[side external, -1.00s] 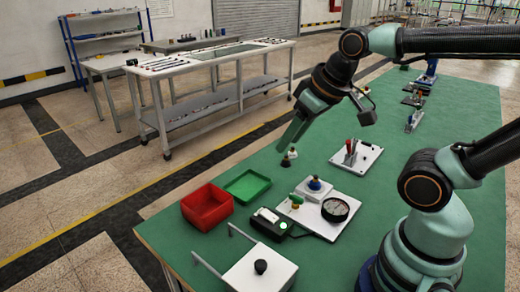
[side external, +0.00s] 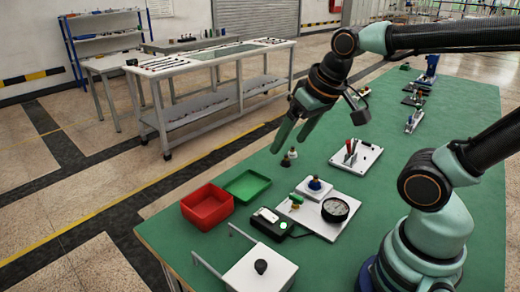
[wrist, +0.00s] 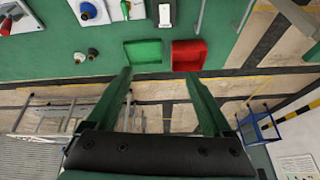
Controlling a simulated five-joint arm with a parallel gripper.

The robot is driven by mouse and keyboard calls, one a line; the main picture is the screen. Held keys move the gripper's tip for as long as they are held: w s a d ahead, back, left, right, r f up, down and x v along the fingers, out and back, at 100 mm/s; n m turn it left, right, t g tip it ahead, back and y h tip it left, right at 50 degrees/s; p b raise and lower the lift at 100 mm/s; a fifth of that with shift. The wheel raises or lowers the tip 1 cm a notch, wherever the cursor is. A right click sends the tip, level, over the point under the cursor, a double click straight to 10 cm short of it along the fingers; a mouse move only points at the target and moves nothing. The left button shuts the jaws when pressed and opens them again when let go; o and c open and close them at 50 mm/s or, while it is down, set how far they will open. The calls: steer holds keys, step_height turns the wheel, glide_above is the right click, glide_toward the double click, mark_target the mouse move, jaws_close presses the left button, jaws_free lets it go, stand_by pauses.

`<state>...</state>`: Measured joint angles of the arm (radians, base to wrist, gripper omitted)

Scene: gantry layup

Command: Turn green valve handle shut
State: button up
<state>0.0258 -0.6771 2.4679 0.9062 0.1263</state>
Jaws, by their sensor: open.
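The green valve handle (side external: 296,198) is small and sits on a brass fitting on a white plate (side external: 312,218). It also shows at the top edge of the wrist view (wrist: 125,6), partly cut off. My gripper (side external: 287,146) is open and empty. It hangs in the air beyond the plate, above the far side of the green table and well apart from the handle. In the wrist view my two green fingers (wrist: 158,73) stand wide apart with nothing between them.
The plate also carries a round black gauge (side external: 335,209) and a blue-topped part (side external: 314,184). A red bin (side external: 207,206), a green tray (side external: 247,185), a black device (side external: 270,224) and a white box with a black knob (side external: 262,272) stand nearby. Small fittings (side external: 289,158) stand below my gripper.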

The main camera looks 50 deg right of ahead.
steer(key=w+d+f+m+g, duration=0.2)
steer(key=d+f+m, duration=0.2)
steer(key=m, duration=0.4)
steer(key=m+g, duration=0.3)
steer(key=m, duration=0.5)
glide_toward(296, 197)
step_height(296, 197, down, 8)
steer(key=shift+d+f, duration=0.2)
steer(key=shift+f, duration=0.05)
jaws_close()
